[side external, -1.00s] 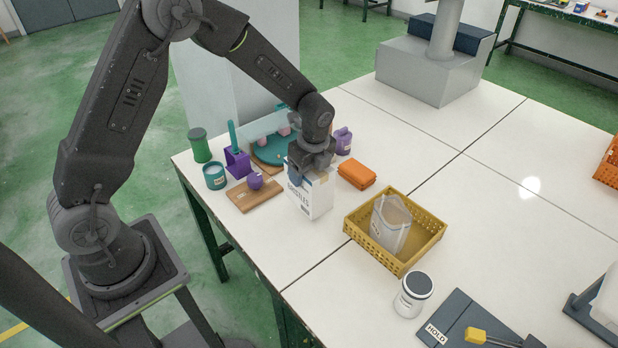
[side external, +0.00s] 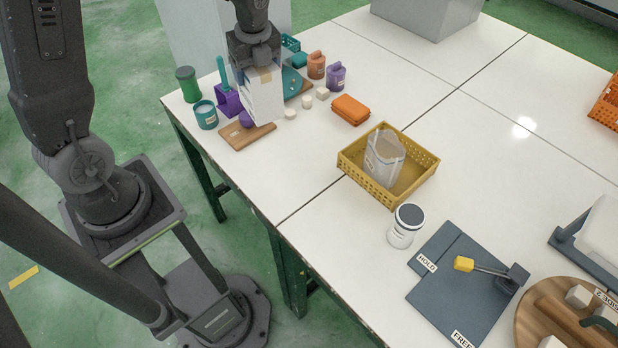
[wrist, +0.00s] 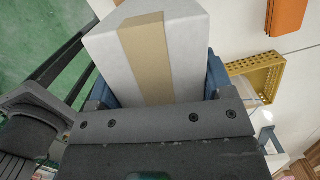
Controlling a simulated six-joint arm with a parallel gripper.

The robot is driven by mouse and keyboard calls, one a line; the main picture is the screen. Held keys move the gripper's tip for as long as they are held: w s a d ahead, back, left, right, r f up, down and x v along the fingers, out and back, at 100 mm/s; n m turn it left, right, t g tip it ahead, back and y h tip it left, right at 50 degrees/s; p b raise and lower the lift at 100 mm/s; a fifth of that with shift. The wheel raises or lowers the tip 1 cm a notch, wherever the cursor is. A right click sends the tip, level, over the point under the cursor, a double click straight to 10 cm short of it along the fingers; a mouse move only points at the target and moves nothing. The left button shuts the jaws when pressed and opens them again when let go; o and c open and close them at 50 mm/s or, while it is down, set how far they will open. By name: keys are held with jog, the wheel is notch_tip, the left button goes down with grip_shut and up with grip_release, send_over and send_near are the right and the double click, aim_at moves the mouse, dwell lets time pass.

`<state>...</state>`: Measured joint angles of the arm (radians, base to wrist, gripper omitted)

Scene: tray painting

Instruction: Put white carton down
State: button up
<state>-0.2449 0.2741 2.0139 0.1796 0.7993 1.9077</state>
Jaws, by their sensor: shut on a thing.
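The white carton (side external: 264,98), with a tan tape strip on top, is upright beneath my gripper (side external: 255,60) in the side view. My gripper is shut on the carton near its top. In the wrist view the carton (wrist: 190,50) fills the space between the blue fingers. The carton appears over the back left of the white table, close to a wooden board (side external: 243,136) and a purple holder (side external: 229,100). Its lower end overlaps them in the picture, and I cannot tell whether it touches the table.
A teal cup (side external: 205,115), a green canister (side external: 187,84), white cubes (side external: 290,114) and an orange case (side external: 351,109) surround the area. A yellow basket (side external: 425,172) holds a pale bag (side external: 383,158). A white jar (side external: 402,235) stands in front.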

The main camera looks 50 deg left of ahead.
jog(key=s+d+m+t, duration=0.1)
jog(key=s+d+m, duration=0.3)
jog(key=d+m, duration=0.75)
jog(key=d+f+h, duration=0.1)
jog(key=d+f, duration=1)
jog(key=d, duration=0.1)
jog(key=shift+w+f, duration=0.15)
jog(key=shift+d+n, duration=0.1)
jog(key=shift+n, duration=0.15)
jog(key=shift+f, duration=0.15)
jog(key=o, duration=1)
jog(key=shift+o, duration=0.2)
